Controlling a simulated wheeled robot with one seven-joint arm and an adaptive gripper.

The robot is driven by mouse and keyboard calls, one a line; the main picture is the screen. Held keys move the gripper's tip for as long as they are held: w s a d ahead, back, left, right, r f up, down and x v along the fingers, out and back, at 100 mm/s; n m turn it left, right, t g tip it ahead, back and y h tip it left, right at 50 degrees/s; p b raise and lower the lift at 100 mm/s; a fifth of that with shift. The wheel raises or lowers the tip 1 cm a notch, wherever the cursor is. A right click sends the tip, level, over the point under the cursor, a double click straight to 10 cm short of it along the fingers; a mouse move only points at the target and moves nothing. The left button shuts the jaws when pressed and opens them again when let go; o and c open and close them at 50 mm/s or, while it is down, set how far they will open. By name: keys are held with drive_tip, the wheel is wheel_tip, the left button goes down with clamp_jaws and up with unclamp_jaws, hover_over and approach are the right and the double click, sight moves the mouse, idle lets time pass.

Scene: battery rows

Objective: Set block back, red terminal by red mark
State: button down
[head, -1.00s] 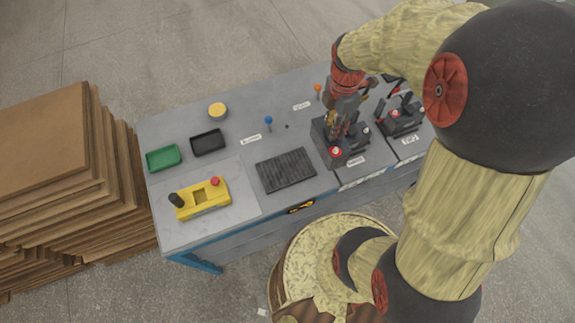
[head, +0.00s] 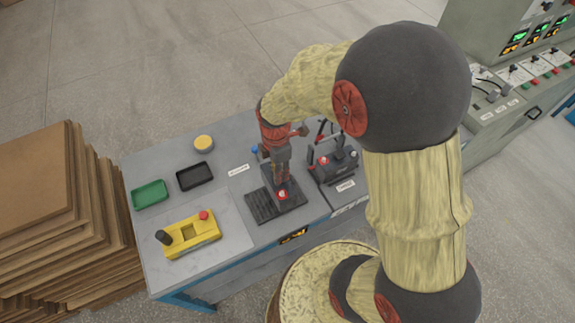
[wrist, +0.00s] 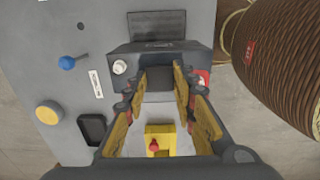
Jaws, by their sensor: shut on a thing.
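My gripper (head: 281,181) points down and is shut on a dark grey block (head: 291,201), over or beside the right part of the ribbed black mat (head: 260,207). The block's red terminal (head: 282,194) faces the front in the head view. In the wrist view the block (wrist: 140,55) shows between the fingers, with a white terminal (wrist: 119,67) at left and the red terminal (wrist: 203,77) at right. I cannot tell whether it touches the mat. A dark station (head: 335,168) with red and white round parts stands to the right. No red mark is clearly readable.
A yellow control box (head: 188,233), green tray (head: 150,194), black tray (head: 195,176) and yellow round tub (head: 203,143) stand on the left. A blue knob (wrist: 67,62) stands behind the mat. Grey cabinets (head: 500,60) stand at far right.

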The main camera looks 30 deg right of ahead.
drive_tip(key=shift+w+a+f, duration=0.3)
drive_tip(key=shift+a+f, duration=0.2)
drive_tip(key=shift+f, duration=0.1)
drive_tip(key=shift+a+f+b, duration=0.1)
drive_tip(key=shift+f+b, duration=0.35)
drive_tip(key=shift+f, duration=1.25)
drive_tip(key=c, duration=1.5)
unclamp_jaws()
drive_tip(key=shift+s+f, duration=0.1)
drive_tip(key=shift+o, duration=0.2)
